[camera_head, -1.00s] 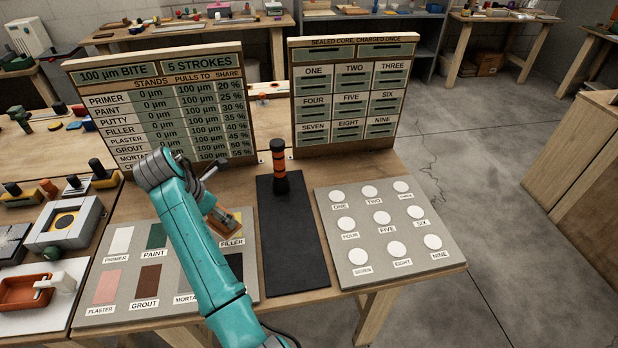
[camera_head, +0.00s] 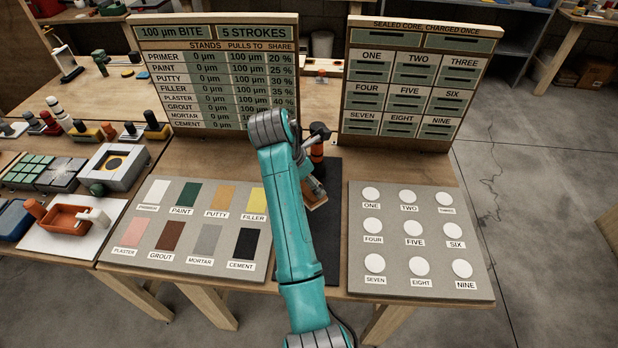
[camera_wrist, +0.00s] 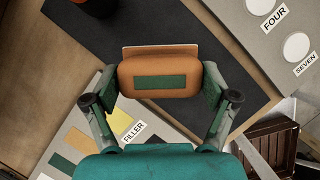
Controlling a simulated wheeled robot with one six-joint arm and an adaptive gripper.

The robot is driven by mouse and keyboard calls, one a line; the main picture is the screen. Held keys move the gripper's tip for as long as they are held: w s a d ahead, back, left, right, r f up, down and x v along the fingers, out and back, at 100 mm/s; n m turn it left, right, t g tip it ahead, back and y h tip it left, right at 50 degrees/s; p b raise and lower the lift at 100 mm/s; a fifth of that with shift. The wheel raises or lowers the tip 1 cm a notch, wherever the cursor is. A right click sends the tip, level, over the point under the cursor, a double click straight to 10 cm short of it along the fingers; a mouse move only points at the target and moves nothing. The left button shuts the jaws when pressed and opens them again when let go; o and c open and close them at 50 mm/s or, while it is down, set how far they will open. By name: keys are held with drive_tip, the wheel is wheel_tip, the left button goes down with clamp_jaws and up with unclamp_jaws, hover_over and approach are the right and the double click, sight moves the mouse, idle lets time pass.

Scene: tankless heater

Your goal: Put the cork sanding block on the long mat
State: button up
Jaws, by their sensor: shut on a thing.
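The cork sanding block (camera_wrist: 160,70), orange-brown with a dark green patch on top, is between the fingers of my gripper (camera_wrist: 163,84). My gripper is shut on it. The long mat (camera_wrist: 150,25), black and narrow, lies under the block in the wrist view. In the head view, the block (camera_head: 315,197) shows beside my arm above the mat (camera_head: 331,240), and my arm hides much of the mat. I cannot tell whether the block touches the mat.
An orange and black cylinder (camera_head: 317,152) stands at the mat's far end. The colour swatch board (camera_head: 150,228) is left of the mat; the board of white discs (camera_head: 393,255) is right. Two upright sign boards (camera_head: 215,75) (camera_head: 400,131) stand behind.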

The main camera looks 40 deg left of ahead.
drive_tip(key=shift+f, duration=2.4)
drive_tip(key=shift+f, duration=0.45)
drive_tip(key=o, duration=1.2)
drive_tip(key=shift+v, duration=3.75)
drive_tip(key=shift+s, duration=0.1)
